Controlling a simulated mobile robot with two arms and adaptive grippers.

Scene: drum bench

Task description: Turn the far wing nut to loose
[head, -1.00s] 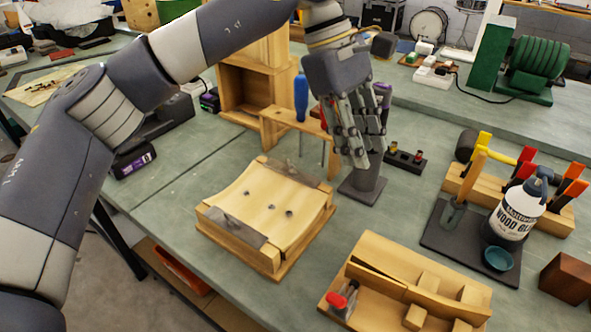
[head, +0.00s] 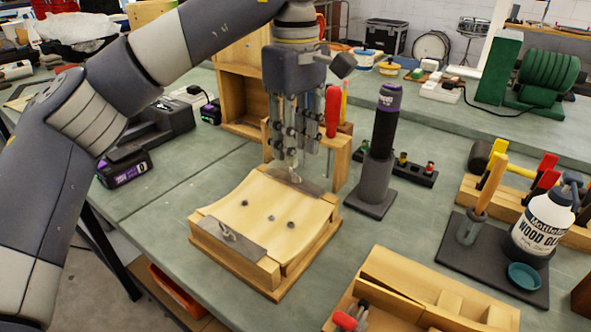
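A curved pale wooden form (head: 262,205) sits on a wooden base on the bench, with a few dark holes in its face. A grey metal plate (head: 222,238) crosses its near end and carries the near wing nut (head: 228,234). Another grey plate (head: 312,187) crosses the far end. My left gripper (head: 293,168) points down over this far plate, with its fingertips at or just above it. The far wing nut is hidden behind the fingers, so I cannot tell whether they touch it or how far apart they are. My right gripper is not in view.
Close behind the gripper stands a wooden tool rack (head: 342,160) with a red-handled tool (head: 333,112). A dark upright tool on a stand (head: 372,195) is to the right. A wooden tray (head: 400,290) lies at front right, and a glue bottle (head: 543,222) further right.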

